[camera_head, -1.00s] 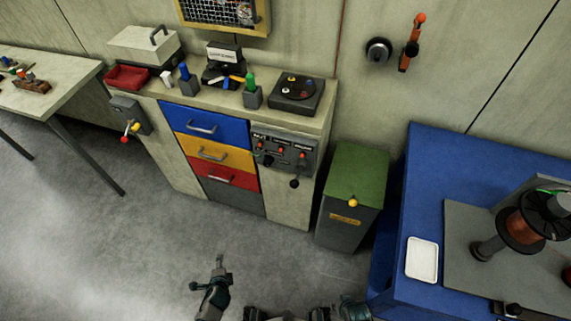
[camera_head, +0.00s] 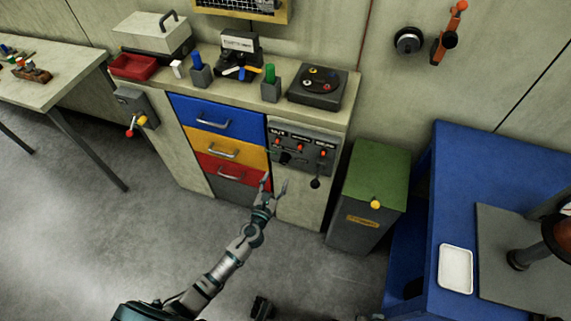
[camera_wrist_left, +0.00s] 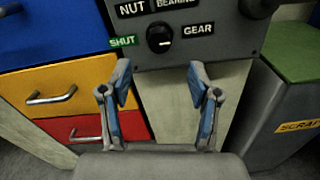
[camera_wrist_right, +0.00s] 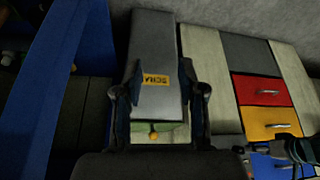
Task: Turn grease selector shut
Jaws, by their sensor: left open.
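The grease selector is a small black knob (camera_wrist_left: 160,38) with a white mark on a grey panel (camera_head: 302,150). In the left wrist view, a green SHUT label is left of it, GEAR right, NUT and BEARING above. The mark sits at the knob's lower right, towards the GEAR side. My left gripper (camera_head: 274,185) is open and empty, just below and in front of the panel. In the left wrist view its fingers (camera_wrist_left: 160,78) are apart below the knob, not touching it. My right gripper (camera_wrist_right: 160,85) is open and empty, facing the scrap bin.
Blue, yellow and red drawers (camera_head: 218,118) are left of the panel. The green-lidded scrap bin (camera_head: 375,175) and blue bench (camera_head: 450,190) stand to the right. The grey floor is open at left.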

